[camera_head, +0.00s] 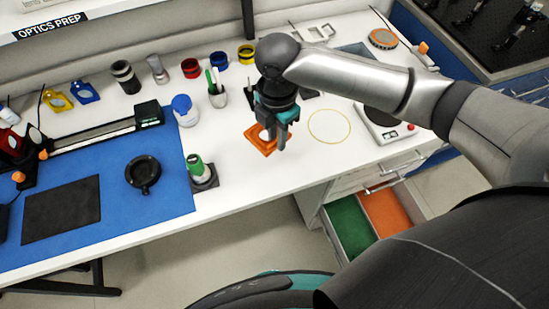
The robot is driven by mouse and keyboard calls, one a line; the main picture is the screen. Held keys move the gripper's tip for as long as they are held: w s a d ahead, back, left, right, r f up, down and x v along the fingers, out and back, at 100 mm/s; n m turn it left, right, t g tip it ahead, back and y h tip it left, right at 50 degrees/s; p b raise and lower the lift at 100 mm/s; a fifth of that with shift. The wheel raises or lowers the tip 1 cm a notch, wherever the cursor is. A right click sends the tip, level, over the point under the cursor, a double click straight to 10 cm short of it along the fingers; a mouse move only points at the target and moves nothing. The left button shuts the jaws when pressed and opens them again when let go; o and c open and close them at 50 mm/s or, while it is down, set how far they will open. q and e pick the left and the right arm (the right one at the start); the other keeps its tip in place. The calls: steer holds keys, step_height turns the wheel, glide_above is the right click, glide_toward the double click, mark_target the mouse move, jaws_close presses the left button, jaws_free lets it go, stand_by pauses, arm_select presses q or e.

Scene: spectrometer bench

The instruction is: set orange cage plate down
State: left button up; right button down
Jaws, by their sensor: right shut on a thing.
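The orange cage plate (257,137) is a flat square piece with a pale opening, at the middle of the white bench (300,168). My right gripper (274,142) points down over the plate and is shut on it. The fingers cover part of the plate's right side. The plate is low over the bench or on it; I cannot tell whether it touches. My left gripper is not in view.
A yellow ring outline (329,126) lies on clear bench to the right. A green-topped piece on a dark base (201,174) and a pen cup (217,96) stand to the left. A scale (384,122) is at right; an open drawer (350,226) is below.

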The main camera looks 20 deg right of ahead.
glide_above(276, 167)
step_height(276, 167, down, 6)
steer(key=shift+f+b, duration=0.1)
steer(key=shift+b, duration=0.2)
step_height(276, 167, down, 4)
steer(key=shift+f+b, duration=0.1)
steer(key=shift+b, duration=0.2)
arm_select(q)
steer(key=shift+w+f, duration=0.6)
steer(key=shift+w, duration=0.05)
arm_select(e)
steer(key=shift+f, duration=0.1)
steer(key=shift+f, duration=0.15)
steer(key=c, duration=0.8)
jaws_free()
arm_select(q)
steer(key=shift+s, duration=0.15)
arm_select(e)
steer(key=shift+o, duration=0.2)
arm_select(q)
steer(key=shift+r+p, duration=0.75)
steer(key=shift+p, duration=0.05)
arm_select(e)
step_height(276, 167, up, 12)
steer(key=shift+r, duration=0.15)
